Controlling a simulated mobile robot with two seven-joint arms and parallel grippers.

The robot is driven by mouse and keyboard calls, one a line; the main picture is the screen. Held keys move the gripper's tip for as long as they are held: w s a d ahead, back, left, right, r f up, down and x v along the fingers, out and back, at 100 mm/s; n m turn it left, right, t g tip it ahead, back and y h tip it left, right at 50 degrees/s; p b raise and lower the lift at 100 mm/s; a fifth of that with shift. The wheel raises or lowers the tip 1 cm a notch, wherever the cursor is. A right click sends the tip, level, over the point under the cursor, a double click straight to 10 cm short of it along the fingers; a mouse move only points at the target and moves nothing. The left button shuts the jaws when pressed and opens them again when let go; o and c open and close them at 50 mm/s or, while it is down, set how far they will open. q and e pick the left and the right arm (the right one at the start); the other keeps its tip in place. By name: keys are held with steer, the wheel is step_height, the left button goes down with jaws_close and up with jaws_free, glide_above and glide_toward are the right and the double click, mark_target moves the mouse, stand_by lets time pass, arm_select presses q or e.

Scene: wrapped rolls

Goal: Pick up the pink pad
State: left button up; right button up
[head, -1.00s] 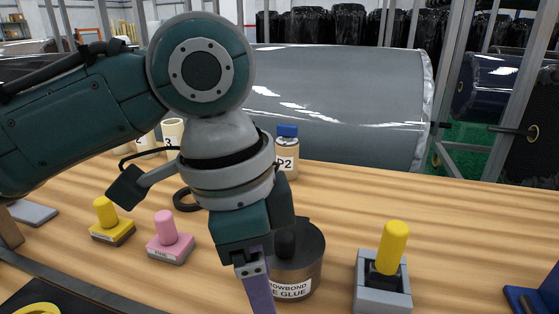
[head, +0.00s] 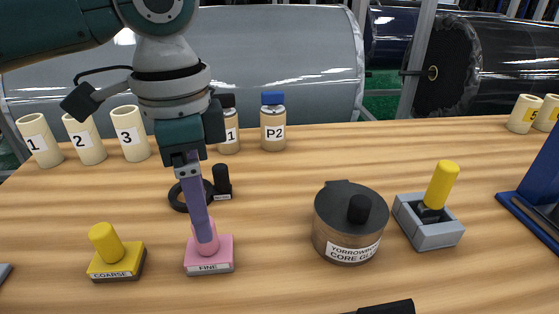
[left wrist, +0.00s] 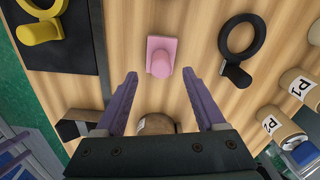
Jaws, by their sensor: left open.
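The pink pad (head: 222,254) is a square block labelled FINE with a round upright knob, standing on the wooden table. My left gripper (head: 203,236) points down at it from above, and its purple finger overlaps the knob in the head view. In the left wrist view the two fingers of my left gripper (left wrist: 160,74) are spread apart with nothing held. The pink pad (left wrist: 158,44) lies just beyond the fingertips, roughly centred between them.
A yellow COARSE pad (head: 116,262) stands close left of the pink pad. A glue pot (head: 346,235) and grey holder with yellow handle (head: 432,231) stand right. Table between pink pad and pot is clear.

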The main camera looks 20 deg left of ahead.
mark_target(217, 256)
arm_select(q)
step_height(217, 256, down, 5)
steer(key=shift+a+f+b, duration=0.1)
steer(key=shift+b, duration=0.25)
jaws_close()
stand_by(0.4)
